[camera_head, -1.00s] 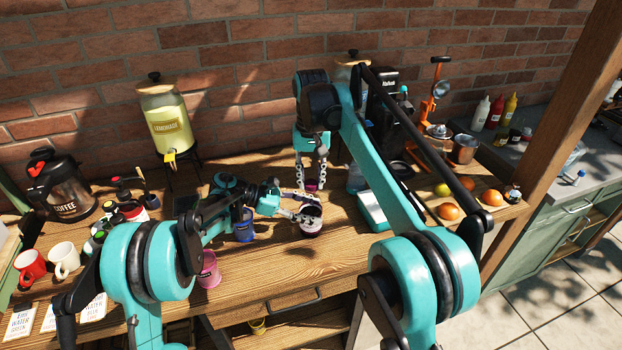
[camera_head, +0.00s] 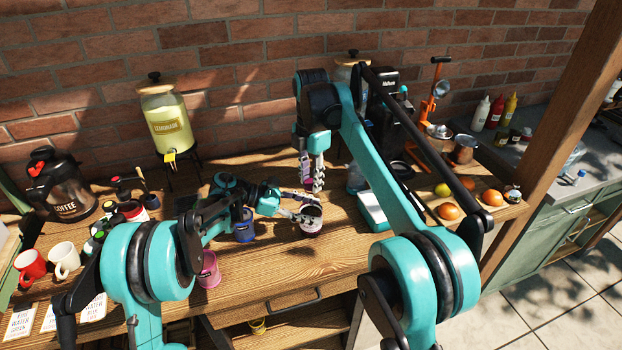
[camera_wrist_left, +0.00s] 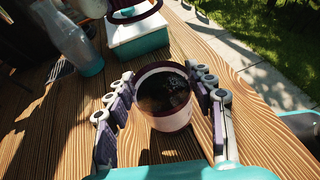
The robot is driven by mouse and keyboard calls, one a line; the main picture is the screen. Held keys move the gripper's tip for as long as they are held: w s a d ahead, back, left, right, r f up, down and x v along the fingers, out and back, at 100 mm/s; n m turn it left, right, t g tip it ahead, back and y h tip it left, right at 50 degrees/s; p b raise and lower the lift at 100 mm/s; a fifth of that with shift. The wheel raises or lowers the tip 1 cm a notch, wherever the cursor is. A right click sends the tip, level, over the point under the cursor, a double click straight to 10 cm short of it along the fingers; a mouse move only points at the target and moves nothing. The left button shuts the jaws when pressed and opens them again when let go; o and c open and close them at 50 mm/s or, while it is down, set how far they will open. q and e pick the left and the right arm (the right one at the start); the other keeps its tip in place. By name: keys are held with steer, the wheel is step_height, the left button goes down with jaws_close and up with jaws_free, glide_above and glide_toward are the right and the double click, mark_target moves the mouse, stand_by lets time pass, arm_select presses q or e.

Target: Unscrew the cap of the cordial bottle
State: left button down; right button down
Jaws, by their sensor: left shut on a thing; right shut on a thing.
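A blue cup (camera_head: 244,231) and a pink cup (camera_head: 208,273) stand left of the bottle. A lemonade dispenser (camera_head: 168,120) stands at the back.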

mark_target(311, 182)
steer(key=shift+r, duration=0.15)
stand_by(0.6)
steer(key=shift+r, duration=0.95)
steer(key=shift+r, duration=2.05)
arm_select(q)
steer(key=c, duration=0.5)
jaws_free()
steer(key=shift+a, duration=0.1)
